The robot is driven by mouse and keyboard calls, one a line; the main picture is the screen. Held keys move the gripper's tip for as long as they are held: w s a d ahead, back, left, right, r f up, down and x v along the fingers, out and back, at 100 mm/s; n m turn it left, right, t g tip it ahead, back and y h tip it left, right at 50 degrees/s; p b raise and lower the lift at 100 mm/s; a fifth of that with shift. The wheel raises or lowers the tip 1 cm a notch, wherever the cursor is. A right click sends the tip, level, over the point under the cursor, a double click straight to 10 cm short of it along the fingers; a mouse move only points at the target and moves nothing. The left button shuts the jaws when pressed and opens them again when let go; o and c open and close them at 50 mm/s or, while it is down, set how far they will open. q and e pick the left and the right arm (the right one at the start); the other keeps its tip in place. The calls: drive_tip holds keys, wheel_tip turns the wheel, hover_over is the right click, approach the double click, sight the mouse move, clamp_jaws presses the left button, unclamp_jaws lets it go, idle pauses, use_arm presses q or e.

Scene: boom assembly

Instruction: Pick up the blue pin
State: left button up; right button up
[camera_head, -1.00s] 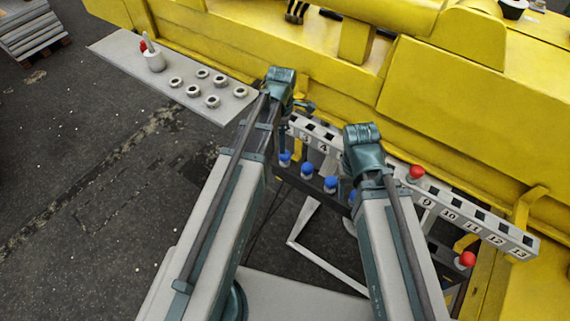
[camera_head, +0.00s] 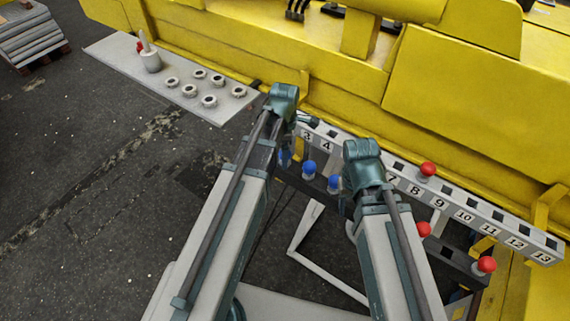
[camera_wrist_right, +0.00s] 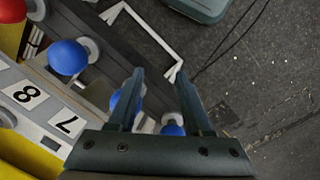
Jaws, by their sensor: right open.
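Blue pins with round heads stand in the lower row of a numbered rack. In the head view two show clearly, a left one (camera_head: 309,168) and a right one (camera_head: 333,184); another is partly hidden by my left arm. My right gripper (camera_wrist_right: 160,90) is open above the lower row in the right wrist view. One blue pin (camera_wrist_right: 172,129) shows between its fingers, low in the picture. Another (camera_wrist_right: 115,100) is partly behind the left finger, and a third (camera_wrist_right: 68,57) stands clear to the left. My left gripper (camera_head: 308,119) is mostly hidden behind its wrist, near the rack's left end.
The upper rack bar (camera_head: 465,214) carries numbered holes and a red pin (camera_head: 428,169). Red pins (camera_head: 486,265) also stand in the lower row. A yellow boom (camera_head: 460,90) lies behind. A grey plate (camera_head: 120,72) with several rings and a pale cylinder is at the left.

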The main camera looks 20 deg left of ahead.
use_arm(q)
drive_tip(key=shift+f+b, duration=0.35)
drive_tip(key=shift+f, duration=0.55)
drive_tip(key=shift+r, duration=0.1)
clamp_jaws()
